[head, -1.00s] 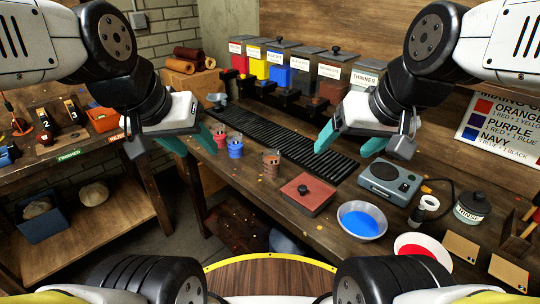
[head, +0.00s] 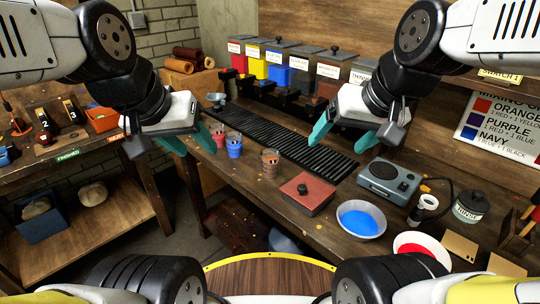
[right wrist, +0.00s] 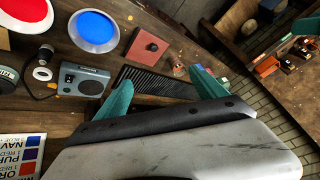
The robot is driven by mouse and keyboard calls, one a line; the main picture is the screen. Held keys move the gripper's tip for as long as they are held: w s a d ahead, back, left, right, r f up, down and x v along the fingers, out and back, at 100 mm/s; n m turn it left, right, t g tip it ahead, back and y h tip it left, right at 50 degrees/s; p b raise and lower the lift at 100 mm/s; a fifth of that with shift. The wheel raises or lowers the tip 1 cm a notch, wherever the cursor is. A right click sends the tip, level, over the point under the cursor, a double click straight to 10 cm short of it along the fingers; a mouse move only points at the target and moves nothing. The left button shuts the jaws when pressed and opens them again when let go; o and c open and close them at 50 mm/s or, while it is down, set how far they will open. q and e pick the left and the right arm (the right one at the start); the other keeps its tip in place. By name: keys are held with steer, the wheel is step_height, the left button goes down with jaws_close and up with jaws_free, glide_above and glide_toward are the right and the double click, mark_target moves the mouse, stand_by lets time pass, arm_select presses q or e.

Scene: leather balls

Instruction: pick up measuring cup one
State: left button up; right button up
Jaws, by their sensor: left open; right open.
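Three small cups stand in a row on the workbench in the head view: a red one (head: 218,134), a blue one (head: 234,146) and a brownish one (head: 270,164). I cannot tell which is measuring cup one. My left gripper (head: 192,148) is open above the bench's left edge, just left of the red cup. My right gripper (head: 336,148) is open and empty above the black ribbed mat (head: 290,140), to the right of the cups. It also shows in the right wrist view (right wrist: 161,76), its fingers wide apart over the bench.
A reddish square block with a knob (head: 305,194), a blue bowl (head: 361,220), a red bowl (head: 422,246) and a grey scale (head: 390,181) occupy the bench's near right. Labelled paint bins (head: 299,70) line the back. A shelf (head: 80,225) stands left.

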mark_target(271, 163)
steer(key=w+a+f+m+h, duration=0.1)
steer(key=w+a+f, duration=0.3)
steer(key=w+f, duration=0.2)
steer(key=w+a+f+m+g+h, duration=0.1)
steer(key=w+a+f, duration=0.4)
steer(key=w, duration=0.5)
steer(key=w+a+f+m+h, duration=0.2)
steer(key=w+a+f, duration=0.3)
steer(key=w+f, duration=0.3)
steer(key=shift+w+f+m+g, duration=0.3)
steer(key=shift+w+f+g, duration=0.05)
steer(key=shift+w+g, duration=0.05)
steer(key=shift+w+f, duration=0.35)
steer(key=shift+w, duration=0.15)
steer(key=x, duration=0.7)
steer(key=shift+w+d+f, duration=0.1)
steer(key=shift+f, duration=0.1)
jaws_close()
steer(key=shift+r, duration=0.2)
